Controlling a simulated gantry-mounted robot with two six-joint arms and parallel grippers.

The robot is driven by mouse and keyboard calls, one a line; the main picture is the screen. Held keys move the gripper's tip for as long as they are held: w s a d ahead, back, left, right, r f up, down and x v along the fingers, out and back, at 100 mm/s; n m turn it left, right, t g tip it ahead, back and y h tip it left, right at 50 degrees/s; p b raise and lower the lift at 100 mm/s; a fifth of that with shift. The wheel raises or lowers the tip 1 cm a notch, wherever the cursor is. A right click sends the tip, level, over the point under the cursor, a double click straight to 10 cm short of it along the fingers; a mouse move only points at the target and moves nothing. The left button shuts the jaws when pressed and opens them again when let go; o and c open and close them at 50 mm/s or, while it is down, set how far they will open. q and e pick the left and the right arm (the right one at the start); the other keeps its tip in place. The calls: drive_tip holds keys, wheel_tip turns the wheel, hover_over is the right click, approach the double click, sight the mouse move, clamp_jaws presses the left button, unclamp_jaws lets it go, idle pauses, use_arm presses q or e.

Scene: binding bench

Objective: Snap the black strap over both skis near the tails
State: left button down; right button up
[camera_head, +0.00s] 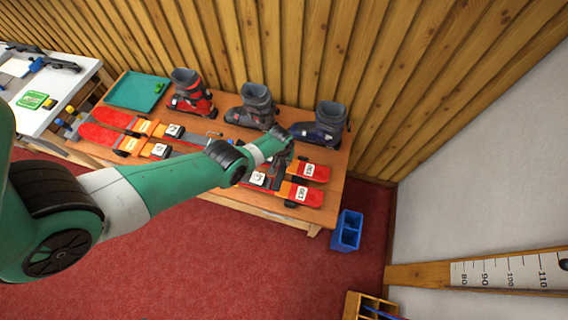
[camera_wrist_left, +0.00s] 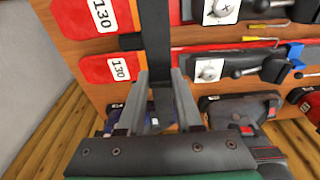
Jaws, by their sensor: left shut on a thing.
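Two red skis lie side by side on the wooden bench (camera_head: 270,207). Their red tails, each with a white 130 label, are at the right end: far ski (camera_head: 314,172) and near ski (camera_head: 303,195). They also show in the left wrist view, one ski (camera_wrist_left: 80,14) above the other (camera_wrist_left: 105,68). My left gripper (camera_wrist_left: 160,76) is shut on the black strap (camera_wrist_left: 154,35), which runs across both skis just inboard of the labels. Whether the strap touches the skis is unclear. In the head view, my left gripper (camera_head: 282,156) partly hides the strap. My right gripper is out of view.
Ski boots stand along the back: red (camera_head: 190,95), grey (camera_head: 255,108) and blue (camera_head: 322,125), the blue one close to my left gripper. A teal tray (camera_head: 138,92) is at the back left. A blue bin (camera_head: 347,230) stands on the floor off the bench's right end.

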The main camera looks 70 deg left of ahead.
sight(282, 167)
use_arm(q)
drive_tip(key=shift+s+a, duration=0.1)
drive_tip(key=shift+a, duration=0.1)
wheel_tip(282, 167, down, 7)
drive_tip(key=b, duration=0.7)
drive_tip(key=c, duration=1.1)
unclamp_jaws()
clamp_jaws()
drive_tip(key=shift+d, duration=0.1)
drive_tip(key=shift+f+b, duration=1.9)
drive_tip(key=shift+f, duration=0.15)
